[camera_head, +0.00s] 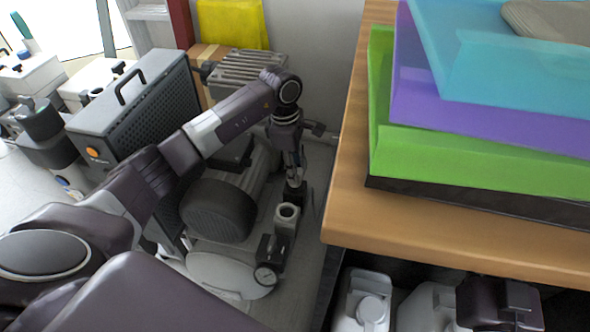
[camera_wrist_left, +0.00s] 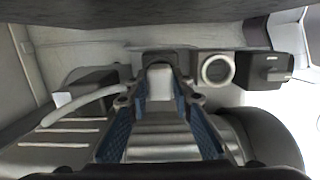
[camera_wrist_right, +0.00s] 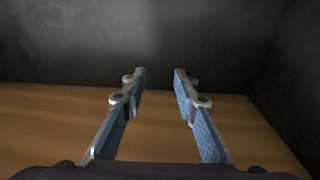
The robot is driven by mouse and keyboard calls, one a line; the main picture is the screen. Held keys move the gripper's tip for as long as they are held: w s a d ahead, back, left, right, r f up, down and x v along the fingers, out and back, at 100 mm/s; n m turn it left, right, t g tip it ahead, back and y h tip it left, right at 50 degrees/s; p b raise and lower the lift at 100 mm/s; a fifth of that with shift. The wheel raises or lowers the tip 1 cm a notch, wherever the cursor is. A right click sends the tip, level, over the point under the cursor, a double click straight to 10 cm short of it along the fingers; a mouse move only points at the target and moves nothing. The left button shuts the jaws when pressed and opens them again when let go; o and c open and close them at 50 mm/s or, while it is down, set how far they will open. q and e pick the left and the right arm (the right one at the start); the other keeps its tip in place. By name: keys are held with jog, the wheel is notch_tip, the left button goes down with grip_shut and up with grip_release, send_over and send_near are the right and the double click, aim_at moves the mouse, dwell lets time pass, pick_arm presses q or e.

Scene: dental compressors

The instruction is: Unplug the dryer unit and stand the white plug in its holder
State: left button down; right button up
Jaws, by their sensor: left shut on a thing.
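The white plug (camera_wrist_left: 160,82) sits between the fingertips of my left gripper (camera_wrist_left: 160,98), which is shut on it. In the head view my left gripper (camera_head: 294,188) points down behind the round holder; the plug is not clearly visible there. A pale cable (camera_wrist_left: 85,108) runs left from near the fingertips. The round, light-rimmed holder (camera_wrist_left: 217,69) is just right of the plug in the left wrist view and apart from it; it also shows in the head view (camera_head: 288,211). I cannot tell whether the plug is still seated in a socket. My right gripper (camera_wrist_right: 158,78) is open and empty.
A black block (camera_wrist_left: 265,70) stands beside the holder. A gauge (camera_head: 265,275) and a dark motor cylinder (camera_head: 218,211) are close to my left arm. A wooden table (camera_head: 345,205) with stacked coloured trays (camera_head: 460,155) borders the right side.

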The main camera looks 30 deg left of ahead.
pick_arm(q)
jog(key=shift+f+b, duration=0.4)
jog(key=shift+f, duration=0.25)
jog(key=c, duration=1.6)
grip_release()
jog(key=shift+r, duration=0.3)
notch_tip(320, 180, up, 10)
jog(key=shift+f, duration=0.25)
pick_arm(e)
jog(key=r, duration=0.1)
jog(key=r+t, duration=0.2)
jog(key=r, duration=0.1)
jog(key=shift+s+a+y, duration=0.15)
jog(key=shift+s+y, duration=0.15)
jog(key=shift+s, duration=0.05)
